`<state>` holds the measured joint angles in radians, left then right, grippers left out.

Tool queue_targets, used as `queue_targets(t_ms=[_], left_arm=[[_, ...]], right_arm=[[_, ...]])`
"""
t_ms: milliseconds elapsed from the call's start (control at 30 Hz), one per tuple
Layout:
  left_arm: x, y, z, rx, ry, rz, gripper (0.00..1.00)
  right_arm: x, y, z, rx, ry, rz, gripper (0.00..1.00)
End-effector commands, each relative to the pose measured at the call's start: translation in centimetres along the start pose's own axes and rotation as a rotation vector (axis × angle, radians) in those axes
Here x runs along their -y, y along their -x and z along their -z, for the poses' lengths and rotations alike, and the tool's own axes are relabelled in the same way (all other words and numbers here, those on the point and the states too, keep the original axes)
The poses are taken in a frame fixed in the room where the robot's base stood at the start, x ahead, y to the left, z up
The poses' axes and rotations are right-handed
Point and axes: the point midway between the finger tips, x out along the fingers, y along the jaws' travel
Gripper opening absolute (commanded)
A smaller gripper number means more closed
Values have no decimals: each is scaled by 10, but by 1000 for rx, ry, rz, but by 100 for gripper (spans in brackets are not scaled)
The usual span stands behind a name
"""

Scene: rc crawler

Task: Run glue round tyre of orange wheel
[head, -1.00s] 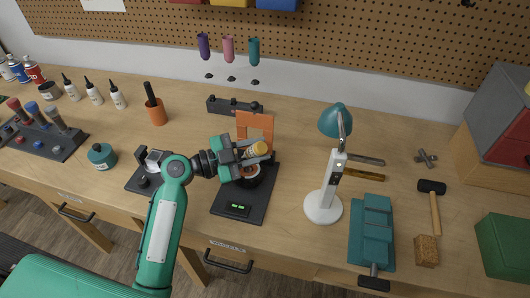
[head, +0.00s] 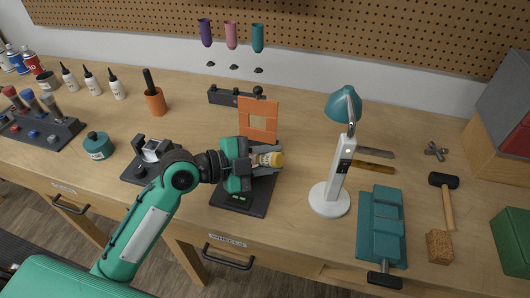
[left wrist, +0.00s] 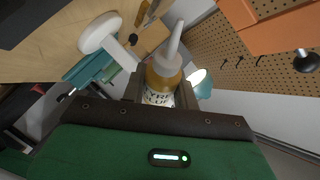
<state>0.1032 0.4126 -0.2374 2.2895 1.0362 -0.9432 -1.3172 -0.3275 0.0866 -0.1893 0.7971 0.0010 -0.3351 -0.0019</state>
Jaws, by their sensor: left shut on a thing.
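My left gripper (head: 264,163) is shut on a glue bottle (head: 272,159) above a dark stand (head: 243,200) with a small green display. In the left wrist view the glue bottle (left wrist: 163,83) shows an amber body, a pale nozzle and a label that reads as tyre glue. The nozzle points away from the gripper. The orange wheel and its tyre are hidden behind my left gripper in the head view and do not show in the left wrist view. I cannot tell whether the nozzle touches the tyre. My right gripper is out of view.
An orange upright frame (head: 258,106) stands just behind the stand. A white lamp (head: 330,199) with a teal head is close on the right, with a teal vise (head: 381,225) beyond it. A small dark holder (head: 150,155) and a teal jar (head: 98,146) are left.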

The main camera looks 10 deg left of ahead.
Motion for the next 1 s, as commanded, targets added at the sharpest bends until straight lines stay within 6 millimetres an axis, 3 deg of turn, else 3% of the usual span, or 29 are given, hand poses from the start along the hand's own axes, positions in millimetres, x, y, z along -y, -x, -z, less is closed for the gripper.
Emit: queue_targets(t_ms=[400,1000], left_arm=[[-6,-7,8,189,-325,-135,7],[-5,-1,-5,478,-813,-339,7]], right_arm=[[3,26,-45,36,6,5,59],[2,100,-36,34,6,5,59]])
